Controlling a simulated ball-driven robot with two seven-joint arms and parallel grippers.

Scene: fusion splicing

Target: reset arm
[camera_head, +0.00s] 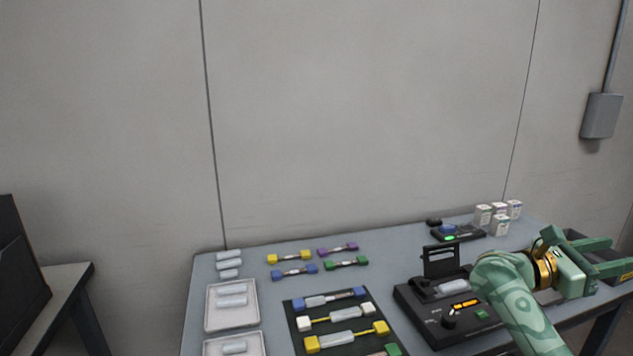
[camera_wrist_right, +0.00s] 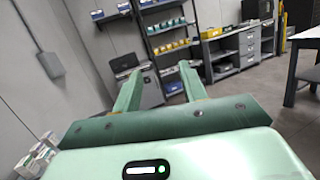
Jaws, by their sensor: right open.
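My right arm comes in at the lower right of the head view, and its green right gripper (camera_head: 620,254) points to the right, over the table's right end. The gripper is open and empty. In the right wrist view its two fingers (camera_wrist_right: 159,72) stand apart with only the distant room between them. My left gripper is not in view. The black splicing machine (camera_head: 418,301) stands left of my right arm with its lid raised; the arm hides part of its right side.
The grey table (camera_head: 285,238) holds white trays (camera_head: 208,316), a black mat (camera_head: 293,322) with connector pieces, and several loose coloured connectors (camera_head: 290,257). Small white boxes (camera_head: 483,215) and a black device (camera_head: 470,236) stand at the back right. Shelves (camera_wrist_right: 168,32) show far off in the wrist view.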

